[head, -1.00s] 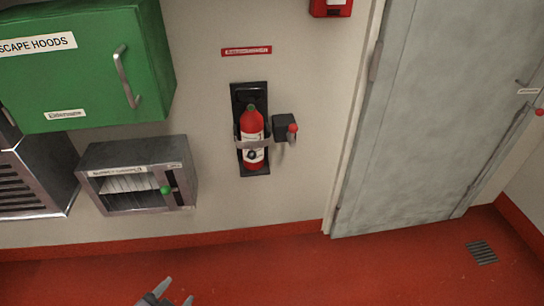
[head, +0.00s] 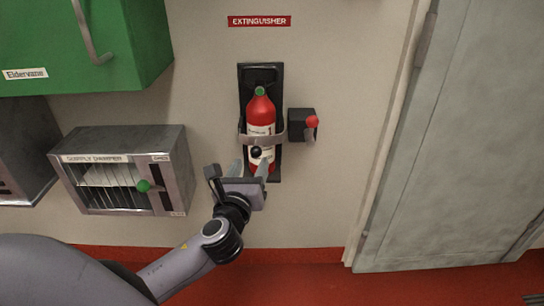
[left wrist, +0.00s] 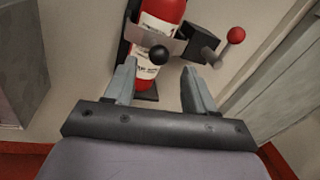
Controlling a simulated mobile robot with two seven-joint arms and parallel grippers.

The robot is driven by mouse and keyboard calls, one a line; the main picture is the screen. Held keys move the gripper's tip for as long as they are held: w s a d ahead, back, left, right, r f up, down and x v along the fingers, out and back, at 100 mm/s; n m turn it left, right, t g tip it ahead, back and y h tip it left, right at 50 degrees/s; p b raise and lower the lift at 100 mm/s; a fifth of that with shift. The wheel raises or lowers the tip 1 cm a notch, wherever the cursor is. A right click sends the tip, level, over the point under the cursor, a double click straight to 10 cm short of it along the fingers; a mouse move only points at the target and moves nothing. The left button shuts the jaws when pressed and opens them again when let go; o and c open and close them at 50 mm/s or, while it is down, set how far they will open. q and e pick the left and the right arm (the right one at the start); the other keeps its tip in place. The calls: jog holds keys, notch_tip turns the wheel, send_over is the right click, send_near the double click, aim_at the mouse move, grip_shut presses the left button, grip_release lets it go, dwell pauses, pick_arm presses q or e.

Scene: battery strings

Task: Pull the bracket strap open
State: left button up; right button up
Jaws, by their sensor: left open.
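A red fire extinguisher (head: 260,112) with a white label stands upright in a black wall bracket (head: 275,75). A grey metal strap (head: 280,137) crosses its front and is closed around it. A black ball knob (head: 256,152) sits at the front of the strap; the strap (left wrist: 171,44) and knob (left wrist: 158,54) also show in the left wrist view. My left gripper (head: 250,168) is open and empty, just below the knob in the picture. In the left wrist view the knob shows between the spread fingers, with no visible contact. My right gripper is out of view.
A black box with a red-knobbed lever (head: 311,122) is right of the bracket. A damper box (head: 175,165) with a green knob is left, below a green cabinet (head: 140,45). A grey door (head: 460,140) is at right.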

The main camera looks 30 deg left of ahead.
aim_at(254, 155)
pick_arm(q)
jog(key=shift+b+x, duration=0.55)
jog(key=shift+x, duration=2.7)
jog(key=shift+a, duration=0.1)
grip_shut()
